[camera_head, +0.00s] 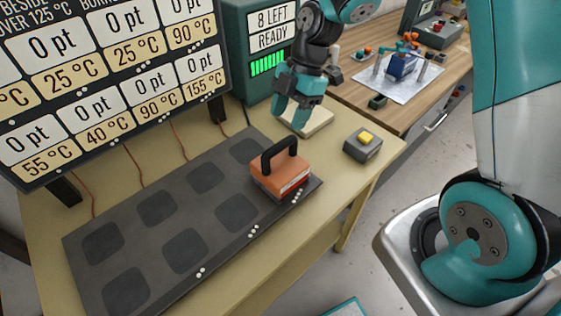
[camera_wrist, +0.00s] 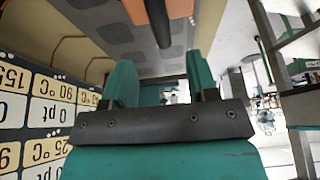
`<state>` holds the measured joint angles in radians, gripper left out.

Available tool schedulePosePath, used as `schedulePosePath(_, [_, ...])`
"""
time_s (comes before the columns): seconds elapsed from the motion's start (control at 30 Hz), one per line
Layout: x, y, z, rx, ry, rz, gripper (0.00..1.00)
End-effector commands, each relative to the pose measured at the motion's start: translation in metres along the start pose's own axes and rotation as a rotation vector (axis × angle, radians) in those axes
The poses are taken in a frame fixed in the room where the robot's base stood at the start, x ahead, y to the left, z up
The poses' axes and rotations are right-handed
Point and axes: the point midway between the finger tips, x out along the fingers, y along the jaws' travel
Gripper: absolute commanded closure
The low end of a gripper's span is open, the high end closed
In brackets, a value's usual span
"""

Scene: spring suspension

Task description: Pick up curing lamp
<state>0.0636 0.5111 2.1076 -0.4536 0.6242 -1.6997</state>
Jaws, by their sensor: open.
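The curing lamp (camera_head: 281,180) is an orange box with a black arched handle, standing upright on the right end of the dark mat (camera_head: 160,282). In the wrist view, part of an orange body, likely the lamp (camera_wrist: 192,7), shows at the top edge with a dark handle bar in front. My gripper (camera_head: 290,115) is open and empty, behind the lamp near the back of the table and apart from it. Its teal fingers (camera_wrist: 160,82) stand apart in the wrist view.
A pale block (camera_head: 317,123) lies just by my gripper. A grey box with a yellow button (camera_head: 363,145) stands right of the lamp. A board of readings (camera_head: 110,75) and a green display cabinet (camera_head: 240,50) stand behind. Several dark pads mark the mat.

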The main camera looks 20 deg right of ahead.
Motion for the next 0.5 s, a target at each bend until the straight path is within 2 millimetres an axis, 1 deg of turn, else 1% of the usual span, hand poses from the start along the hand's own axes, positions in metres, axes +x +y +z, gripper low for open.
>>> schedulePosePath(0.1, [0.018, -0.001, -0.002, 0.0, 0.002, -0.004, 0.47])
schedulePosePath(0.2, [0.027, 0.0, -0.001, 0.001, 0.0, -0.001, 0.47])
schedulePosePath(0.37, [0.037, -0.001, -0.001, 0.001, 0.001, -0.003, 0.47])
schedulePosePath(0.5, [0.055, -0.003, 0.001, 0.002, 0.002, -0.006, 0.47])
